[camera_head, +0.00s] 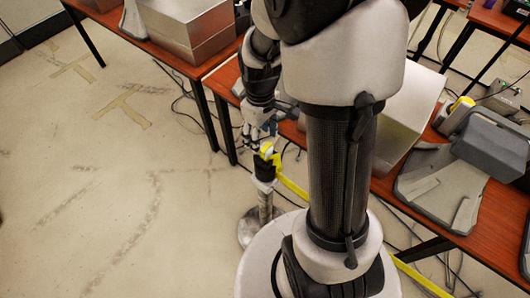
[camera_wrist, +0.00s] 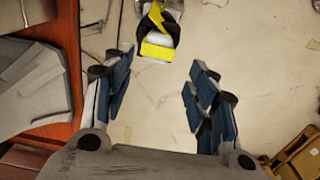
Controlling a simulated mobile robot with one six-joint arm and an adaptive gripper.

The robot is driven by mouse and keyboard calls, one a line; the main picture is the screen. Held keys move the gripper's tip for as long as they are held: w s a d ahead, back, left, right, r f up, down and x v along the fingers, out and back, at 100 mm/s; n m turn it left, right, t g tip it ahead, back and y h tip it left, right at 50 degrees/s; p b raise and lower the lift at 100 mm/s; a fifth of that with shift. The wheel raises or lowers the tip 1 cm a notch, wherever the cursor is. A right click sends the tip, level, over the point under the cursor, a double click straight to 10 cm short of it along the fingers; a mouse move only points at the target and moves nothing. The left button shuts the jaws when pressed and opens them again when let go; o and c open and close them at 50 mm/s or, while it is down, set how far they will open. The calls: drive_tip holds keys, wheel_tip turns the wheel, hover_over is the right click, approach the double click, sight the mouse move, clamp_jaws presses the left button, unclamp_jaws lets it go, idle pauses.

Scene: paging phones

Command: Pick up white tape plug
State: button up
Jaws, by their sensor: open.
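The white plug (camera_head: 266,149) with yellow tape stands on top of a dark holder on a metal post in the head view, just below my gripper (camera_head: 262,130). In the wrist view the white plug (camera_wrist: 158,38) shows at the top centre, with yellow tape across it and a black part around it. My gripper (camera_wrist: 160,70) is open and empty, its blue-padded fingers spread wide on both sides. The plug lies beyond the fingertips, between their lines, and apart from them. The exact gap in depth is hard to tell.
A red-brown table (camera_head: 223,80) edge runs close beside the gripper; it also shows at left in the wrist view (camera_wrist: 68,70). Grey phone casings (camera_head: 440,185) and metal boxes (camera_head: 190,25) sit on tables. Yellow tape (camera_head: 292,186) stretches from the post. Open floor (camera_head: 100,190) lies left.

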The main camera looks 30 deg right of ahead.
sight(263, 145)
drive_tip(key=shift+d+f+b, duration=0.2)
drive_tip(key=shift+f+b, duration=0.4)
drive_tip(key=shift+f, duration=1)
drive_tip(key=shift+d+f+b, duration=0.15)
drive_tip(key=shift+f+b, duration=0.45)
drive_tip(key=shift+f, duration=0.95)
drive_tip(key=shift+r, duration=0.1)
drive_tip(key=c, duration=1.1)
drive_tip(key=shift+r, duration=0.1)
drive_tip(key=shift+c, duration=0.2)
